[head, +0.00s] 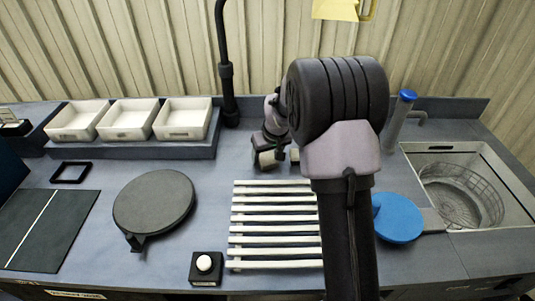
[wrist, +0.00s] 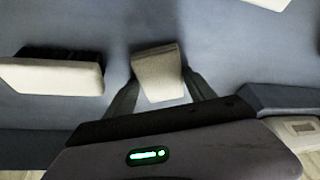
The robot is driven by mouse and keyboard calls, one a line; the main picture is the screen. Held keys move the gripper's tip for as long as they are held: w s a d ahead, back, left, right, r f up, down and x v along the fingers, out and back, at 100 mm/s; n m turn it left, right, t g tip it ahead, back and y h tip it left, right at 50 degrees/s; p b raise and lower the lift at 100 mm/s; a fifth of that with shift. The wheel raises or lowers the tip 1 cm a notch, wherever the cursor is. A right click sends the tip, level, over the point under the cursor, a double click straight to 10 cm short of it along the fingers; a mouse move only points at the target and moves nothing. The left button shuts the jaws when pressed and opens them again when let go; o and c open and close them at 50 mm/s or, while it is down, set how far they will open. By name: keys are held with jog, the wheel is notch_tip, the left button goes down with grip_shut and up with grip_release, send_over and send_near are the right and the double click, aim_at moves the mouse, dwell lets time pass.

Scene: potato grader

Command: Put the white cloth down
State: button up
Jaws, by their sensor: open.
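The white cloth (wrist: 158,72) is a small pale folded piece in the wrist view. It lies between the two fingertips of my gripper (wrist: 160,92), low over the grey-blue bench. The fingers stand apart on either side of it, and I cannot tell whether they touch it. In the head view my gripper (head: 268,150) is at the back of the bench, behind the slatted rack, and the cloth (head: 266,159) shows small beneath it. My own arm hides part of this area.
A pale block with dark bristles (wrist: 50,76) lies beside my gripper. White bins (head: 127,120) stand on a raised shelf at the left. A slatted rack (head: 270,240), a dark round plate (head: 154,204), a blue disc (head: 397,219) and a sink (head: 470,160) surround my arm.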

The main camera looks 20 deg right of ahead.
jog(key=shift+s+a+r+p, duration=0.1)
jog(key=shift+a+r+p, duration=0.1)
jog(key=shift+p, duration=0.2)
jog(key=s+a+r+m+p, duration=0.1)
jog(key=s+a+r+p, duration=0.15)
jog(key=s+r, duration=0.55)
jog(key=s+a+r+p, duration=0.1)
jog(key=s+a+r, duration=0.35)
jog(key=r, duration=0.75)
jog(key=s+a+m, duration=0.1)
jog(key=s+a, duration=0.2)
jog(key=s, duration=0.4)
jog(key=s+a+r+m+y, duration=0.1)
jog(key=s+a, duration=0.2)
jog(key=s, duration=0.4)
jog(key=s+a+m+t+y, duration=0.1)
jog(key=s+a, duration=0.2)
jog(key=s, duration=0.4)
jog(key=shift+s+r+b, duration=0.25)
jog(key=shift+s+b, duration=0.05)
jog(key=shift+s, duration=0.1)
jog(key=shift+o, duration=0.5)
